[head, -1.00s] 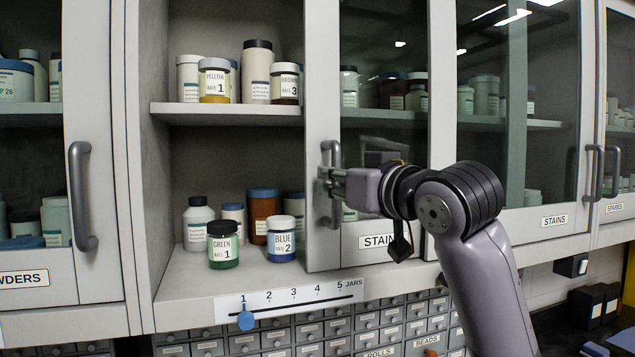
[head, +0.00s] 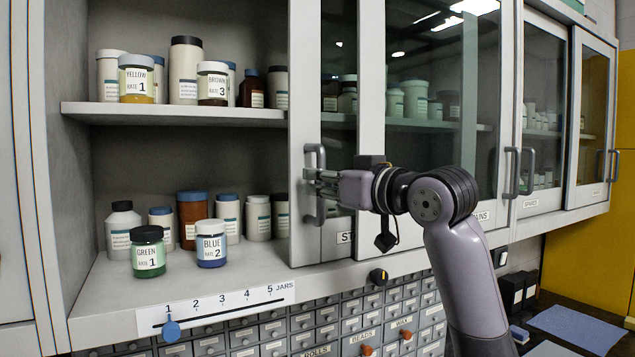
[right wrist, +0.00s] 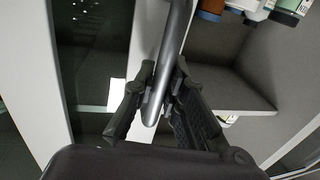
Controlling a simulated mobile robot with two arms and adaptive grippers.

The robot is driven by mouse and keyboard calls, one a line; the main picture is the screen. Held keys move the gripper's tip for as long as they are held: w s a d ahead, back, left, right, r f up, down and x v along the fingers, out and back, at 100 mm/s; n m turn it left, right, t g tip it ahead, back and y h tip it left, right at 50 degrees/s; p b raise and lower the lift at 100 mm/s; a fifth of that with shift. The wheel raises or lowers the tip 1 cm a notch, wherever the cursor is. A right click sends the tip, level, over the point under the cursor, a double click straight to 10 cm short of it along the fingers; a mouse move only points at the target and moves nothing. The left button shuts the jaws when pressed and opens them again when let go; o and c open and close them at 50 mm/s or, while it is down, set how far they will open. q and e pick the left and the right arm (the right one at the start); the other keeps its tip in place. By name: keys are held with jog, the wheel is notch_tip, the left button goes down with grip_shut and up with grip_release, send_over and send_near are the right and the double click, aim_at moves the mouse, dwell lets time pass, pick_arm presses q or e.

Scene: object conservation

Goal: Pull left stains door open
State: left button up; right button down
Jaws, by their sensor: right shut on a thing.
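The left stains door (head: 303,50) is a grey-framed glass sliding door. It stands partly slid to the right, behind the neighbouring glass door (head: 371,60), which overlaps it. Its stains label (head: 345,237) is partly covered. My right gripper (head: 318,185) is shut on the vertical grey door handle (head: 314,155). In the right wrist view the gripper's fingers (right wrist: 158,95) close around the handle bar (right wrist: 172,40). My left gripper is not in view.
The open bay at left holds several jars on its upper shelf (head: 180,114) and floor, including a green jar (head: 148,254) and a blue jar (head: 211,247). A jars scale (head: 215,308) is on the front edge, above small drawers (head: 300,340).

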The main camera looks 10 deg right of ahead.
jog(key=c, duration=1.9)
grip_release()
jog(key=shift+s, duration=0.1)
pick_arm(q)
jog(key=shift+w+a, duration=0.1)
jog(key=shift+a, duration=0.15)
pick_arm(e)
jog(key=v, duration=1.2)
